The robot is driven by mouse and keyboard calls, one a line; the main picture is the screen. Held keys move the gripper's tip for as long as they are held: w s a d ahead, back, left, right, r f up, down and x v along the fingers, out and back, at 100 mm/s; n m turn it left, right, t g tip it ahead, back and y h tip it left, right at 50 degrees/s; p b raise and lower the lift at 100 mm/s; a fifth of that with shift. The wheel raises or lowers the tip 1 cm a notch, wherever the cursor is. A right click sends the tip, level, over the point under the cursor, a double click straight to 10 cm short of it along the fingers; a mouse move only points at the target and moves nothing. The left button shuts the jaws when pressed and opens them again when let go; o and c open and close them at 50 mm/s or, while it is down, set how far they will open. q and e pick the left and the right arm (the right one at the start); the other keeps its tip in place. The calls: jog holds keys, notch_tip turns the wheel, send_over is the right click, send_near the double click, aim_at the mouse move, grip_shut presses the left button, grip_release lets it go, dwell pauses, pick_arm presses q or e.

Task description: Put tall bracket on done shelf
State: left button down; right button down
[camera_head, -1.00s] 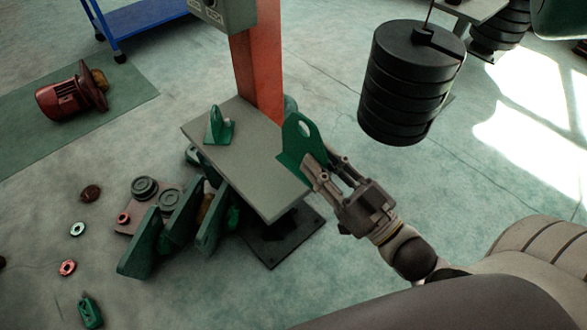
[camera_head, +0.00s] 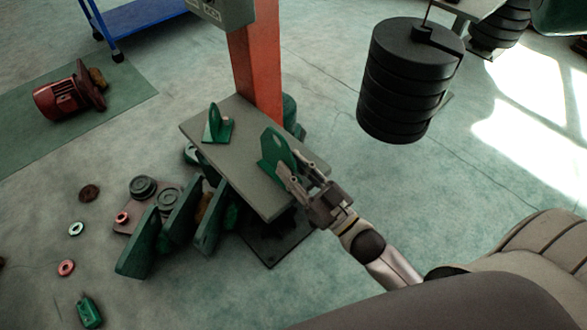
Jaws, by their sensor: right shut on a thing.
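The tall bracket (camera_head: 272,151), a green plate with a hole near its top, is in my right gripper (camera_head: 298,179). It stands nearly upright at the right part of the grey shelf (camera_head: 243,180), which is fixed by an orange post. I cannot tell whether its base touches the shelf. The right gripper is shut on its lower right side and hides part of it. A smaller green bracket (camera_head: 217,128) stands on the shelf's left part, apart from the tall one. My left gripper is not in view.
A stack of black weights (camera_head: 408,85) hangs right of the orange post (camera_head: 258,72). Green castings (camera_head: 180,215) and round parts lie on the floor left of and below the shelf. A red motor (camera_head: 68,97) lies on a green mat. The shelf's middle is clear.

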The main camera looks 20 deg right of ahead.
dwell(0.3)
jog(key=shift+f, duration=0.1)
jog(key=c, duration=1.2)
grip_release()
jog(key=shift+f, duration=0.1)
jog(key=shift+s, duration=0.15)
jog(key=b+v, duration=0.2)
jog(key=v, duration=0.9)
jog(key=shift+s+d, duration=0.2)
jog(key=shift+s, duration=0.15)
jog(key=shift+f, duration=0.1)
